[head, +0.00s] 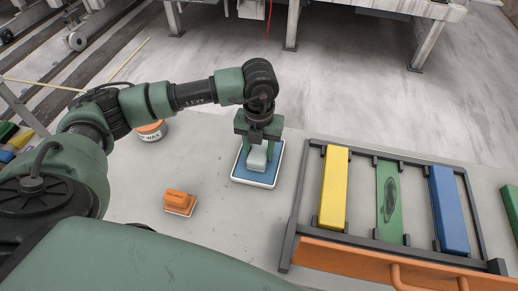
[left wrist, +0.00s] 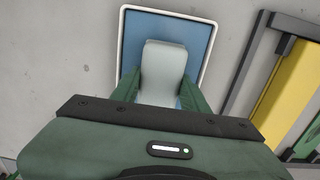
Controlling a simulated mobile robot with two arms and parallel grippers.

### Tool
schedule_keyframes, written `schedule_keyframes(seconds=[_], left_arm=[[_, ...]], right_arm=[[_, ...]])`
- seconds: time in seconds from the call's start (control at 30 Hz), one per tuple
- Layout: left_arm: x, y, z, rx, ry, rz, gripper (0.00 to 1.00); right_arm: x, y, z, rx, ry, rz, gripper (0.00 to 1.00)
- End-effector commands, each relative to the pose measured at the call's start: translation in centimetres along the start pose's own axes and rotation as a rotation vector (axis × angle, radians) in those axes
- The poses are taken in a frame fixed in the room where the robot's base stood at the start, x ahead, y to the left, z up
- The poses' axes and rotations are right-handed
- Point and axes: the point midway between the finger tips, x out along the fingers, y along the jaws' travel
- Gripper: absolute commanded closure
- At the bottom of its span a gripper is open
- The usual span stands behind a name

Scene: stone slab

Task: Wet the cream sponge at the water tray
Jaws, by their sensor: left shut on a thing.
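The water tray (head: 241,174) has a white rim and a blue inside and lies flat on the stone slab near the middle of the head view. It also shows in the left wrist view (left wrist: 200,35). My left gripper (head: 258,148) points down over the tray and is shut on a pale block, the cream sponge (head: 257,161). In the left wrist view the sponge (left wrist: 163,62) sits between the two green fingers, inside the tray's outline. I cannot tell whether its underside touches the water. My right gripper is not in view.
An orange-topped block (head: 178,200) lies left of the tray. A wax tin (head: 152,132) stands behind my left arm. Right of the tray, a dark rack (head: 298,222) holds yellow (head: 334,188), green (head: 389,200) and blue (head: 448,210) bars. Bare slab separates tray and rack.

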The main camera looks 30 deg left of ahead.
Motion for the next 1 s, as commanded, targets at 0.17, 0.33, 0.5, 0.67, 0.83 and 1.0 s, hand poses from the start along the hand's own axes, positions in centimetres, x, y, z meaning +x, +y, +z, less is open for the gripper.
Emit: schedule_keyframes(seconds=[0.17,0.33,0.5,0.67,0.83,1.0], left_arm=[[-0.8,0.0,-0.1,0.001,0.003,0.001,0.88],[-2.2,0.0,-0.1,0.001,0.002,0.001,0.88],[-3.6,0.0,-0.1,0.000,0.002,0.000,0.88],[-4.9,0.0,0.0,0.000,0.001,0.000,0.88],[-6.3,0.0,0.0,0.000,0.000,0.001,0.88],[-7.0,0.0,0.0,0.000,0.001,0.000,0.88]], right_arm=[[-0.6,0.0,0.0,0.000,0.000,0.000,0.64],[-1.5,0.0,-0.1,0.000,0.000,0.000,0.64],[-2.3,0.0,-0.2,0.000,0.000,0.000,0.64],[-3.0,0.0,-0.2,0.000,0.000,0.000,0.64],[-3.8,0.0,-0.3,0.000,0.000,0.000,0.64],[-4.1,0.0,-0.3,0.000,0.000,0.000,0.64]])
